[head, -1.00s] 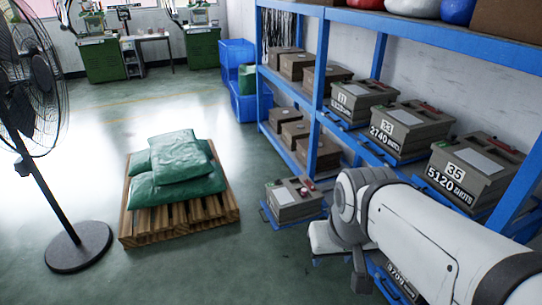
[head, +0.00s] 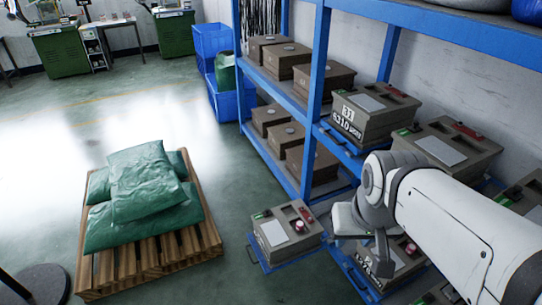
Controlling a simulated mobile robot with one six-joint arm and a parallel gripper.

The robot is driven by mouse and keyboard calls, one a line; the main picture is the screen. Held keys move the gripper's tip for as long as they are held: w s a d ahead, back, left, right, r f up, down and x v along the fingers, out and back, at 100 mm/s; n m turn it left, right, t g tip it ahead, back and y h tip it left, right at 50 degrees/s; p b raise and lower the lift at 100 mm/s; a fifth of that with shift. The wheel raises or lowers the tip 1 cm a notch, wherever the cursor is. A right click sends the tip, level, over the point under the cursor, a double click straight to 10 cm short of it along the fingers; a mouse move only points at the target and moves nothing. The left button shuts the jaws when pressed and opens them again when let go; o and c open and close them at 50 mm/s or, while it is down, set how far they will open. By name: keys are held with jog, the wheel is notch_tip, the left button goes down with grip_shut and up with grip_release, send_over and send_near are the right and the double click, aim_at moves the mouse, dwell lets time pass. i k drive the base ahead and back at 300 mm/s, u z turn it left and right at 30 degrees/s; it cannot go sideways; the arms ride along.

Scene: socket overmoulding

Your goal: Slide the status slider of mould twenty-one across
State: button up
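No number twenty-one is readable on any mould. A grey-brown mould (head: 287,232) sits on a pulled-out blue tray (head: 262,262) at the lower level; its top has a pale plate, a small green part and red parts, and its number is not visible. Another lower mould (head: 401,258) lies partly behind my arm, its label too blocked to read. On the upper shelf, a mould marked 31 (head: 372,112) has a green part at its left and a red one at the back. My gripper (head: 380,256) hangs beside the lower moulds, apart from the left one; its fingers are not clear.
Blue rack posts (head: 316,95) and shelves stand close to my arm. More upper moulds (head: 448,146) stand to the right. A wooden pallet (head: 150,255) with green sacks (head: 148,185) stands left. Floor is open between pallet and rack.

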aim_at(266, 212)
jog(key=u, duration=0.1)
jog(key=i, duration=1.45)
jog(key=u, duration=0.4)
